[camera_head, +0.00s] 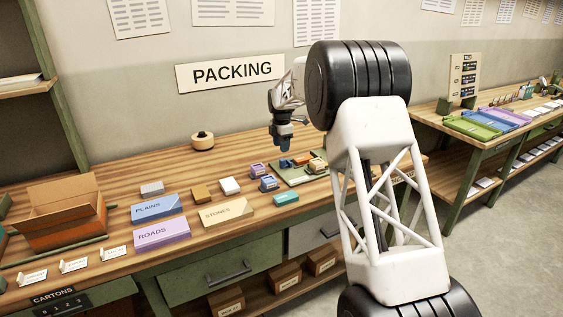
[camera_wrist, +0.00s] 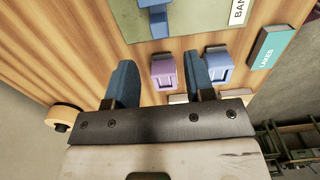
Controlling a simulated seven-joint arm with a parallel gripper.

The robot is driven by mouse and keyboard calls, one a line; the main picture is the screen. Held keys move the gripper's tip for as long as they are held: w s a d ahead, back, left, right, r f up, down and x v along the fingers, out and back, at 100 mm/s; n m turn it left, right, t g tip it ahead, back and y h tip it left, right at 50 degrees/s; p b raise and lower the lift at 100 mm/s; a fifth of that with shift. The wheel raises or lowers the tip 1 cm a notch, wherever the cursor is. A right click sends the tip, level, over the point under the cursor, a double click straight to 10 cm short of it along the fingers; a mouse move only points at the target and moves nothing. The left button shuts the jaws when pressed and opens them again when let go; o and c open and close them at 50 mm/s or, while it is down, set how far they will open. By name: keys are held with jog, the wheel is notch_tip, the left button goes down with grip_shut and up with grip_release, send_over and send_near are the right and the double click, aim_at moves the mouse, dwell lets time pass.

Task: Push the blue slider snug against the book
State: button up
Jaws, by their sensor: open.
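My gripper (camera_head: 284,148) hangs open and empty above the table, near the left end of a green board. In the wrist view its two blue fingers (camera_wrist: 160,62) are spread apart. A blue piece (camera_head: 285,163), apparently the blue slider, sits on the board's left part; it also shows at the top edge of the wrist view (camera_wrist: 155,20), beyond the fingertips and cut off. Tan and reddish pieces (camera_head: 317,165) stand farther right on the board. Which piece is the book to be met is too small to tell. The fingers look apart from the blue piece.
A purple block (camera_wrist: 163,72) and a lavender-blue block (camera_wrist: 219,70) stand in front of the green board (camera_wrist: 200,22). A teal LAKES book (camera_wrist: 271,48) lies to their right. PLAINS (camera_head: 155,208), ROADS (camera_head: 161,233) and STONES (camera_head: 222,212) books lie left on the table.

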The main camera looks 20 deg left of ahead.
aim_at(282, 159)
dwell(0.3)
jog(key=shift+f, duration=3.9)
jog(key=shift+c, duration=0.5)
grip_shut()
